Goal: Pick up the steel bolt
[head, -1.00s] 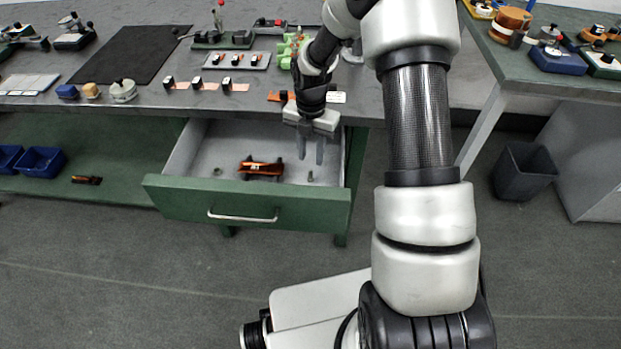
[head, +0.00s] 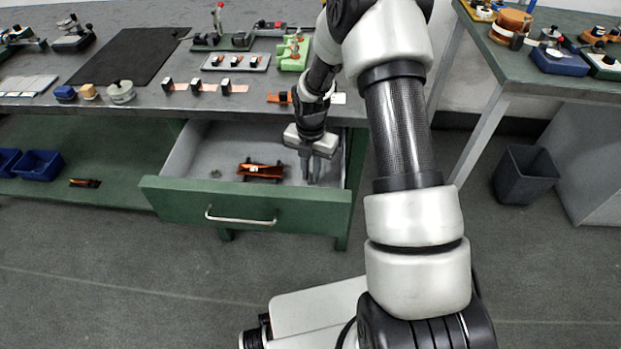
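My gripper (head: 310,174) points down into the right part of the open drawer (head: 245,203). Its two fingers reach close to the drawer floor, with only a narrow gap showing between them. A small grey upright piece, likely the steel bolt, stood at this spot in the earlier view. It is now hidden by or between the fingers, and I cannot tell whether they touch it.
A copper-coloured piece (head: 262,170) lies in the drawer left of my gripper. A small grey-green part (head: 215,174) lies further left. The drawer front has a metal handle (head: 240,217). The bench top (head: 190,104) overhangs the drawer's back.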

